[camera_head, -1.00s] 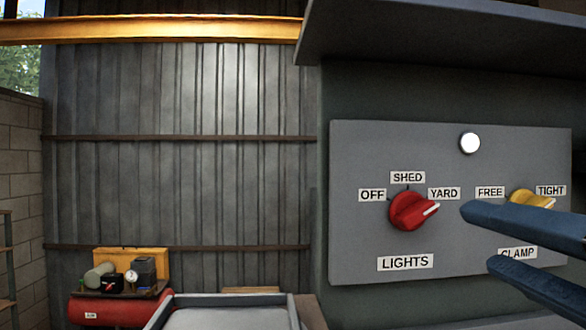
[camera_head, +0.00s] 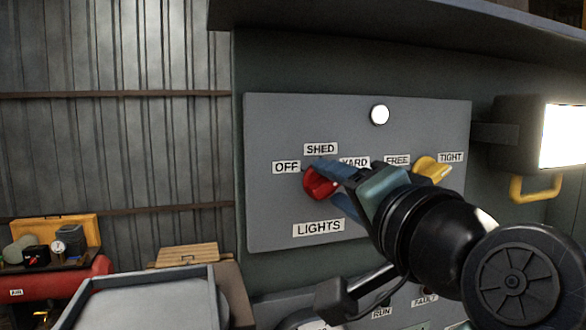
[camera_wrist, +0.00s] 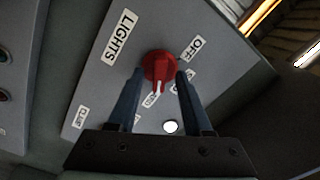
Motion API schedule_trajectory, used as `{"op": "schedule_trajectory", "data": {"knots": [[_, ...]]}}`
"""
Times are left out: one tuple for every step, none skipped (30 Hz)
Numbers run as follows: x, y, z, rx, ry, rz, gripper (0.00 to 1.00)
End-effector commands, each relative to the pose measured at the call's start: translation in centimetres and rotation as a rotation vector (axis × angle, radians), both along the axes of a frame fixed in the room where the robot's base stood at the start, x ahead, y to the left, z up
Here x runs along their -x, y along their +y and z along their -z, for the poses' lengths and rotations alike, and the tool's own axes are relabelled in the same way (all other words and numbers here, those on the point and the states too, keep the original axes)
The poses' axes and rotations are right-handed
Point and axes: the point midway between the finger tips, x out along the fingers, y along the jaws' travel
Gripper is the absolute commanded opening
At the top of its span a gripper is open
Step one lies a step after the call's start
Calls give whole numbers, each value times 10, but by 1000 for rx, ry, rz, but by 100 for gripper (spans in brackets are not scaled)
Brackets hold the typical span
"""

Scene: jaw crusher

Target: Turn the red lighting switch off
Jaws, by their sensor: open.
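The red lights switch (camera_head: 318,184) is a round knob on the grey panel, with OFF, SHED and YARD labels around it. In the wrist view the red knob (camera_wrist: 157,64) shows a white pointer line directed at the YARD label. My gripper (camera_head: 338,186) is at the knob with its blue fingers open. In the wrist view my gripper (camera_wrist: 159,78) has one finger on each side of the knob. The right finger is very close to it; I cannot tell whether they touch. The fingers partly cover the knob in the head view.
A yellow clamp switch (camera_head: 432,169) with FREE and TIGHT labels sits to the right on the same panel (camera_head: 270,120). A white round lamp (camera_head: 380,115) is above. A bright floodlight (camera_head: 563,137) stands at the right. A ledge overhangs the panel.

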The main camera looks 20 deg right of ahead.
Motion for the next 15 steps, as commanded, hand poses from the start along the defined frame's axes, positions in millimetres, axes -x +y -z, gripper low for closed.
{"op": "schedule_trajectory", "data": {"knots": [[-3, 0, 0, -1, 2, -1, 50], [-4, 0, 0, -1, 1, 0, 50], [-5, 0, 0, 0, 0, -1, 50], [-6, 0, 0, 0, 0, 0, 50], [-6, 0, 1, 0, 0, 0, 50], [-6, 0, 1, 0, 0, 0, 50], [-6, 0, 1, 0, 0, 0, 50], [-6, 0, 1, 0, 0, 0, 50], [-6, 0, 1, 0, 0, 0, 50], [-6, 0, 1, 0, 0, 0, 50], [-6, 0, 1, 0, 0, 0, 50], [-6, 0, 1, 0, 0, 0, 43], [-6, 0, 1, 0, 0, 0, 37], [-6, 0, 1, 0, 0, 0, 32], [-6, 0, 1, 0, 0, 0, 25]]}}
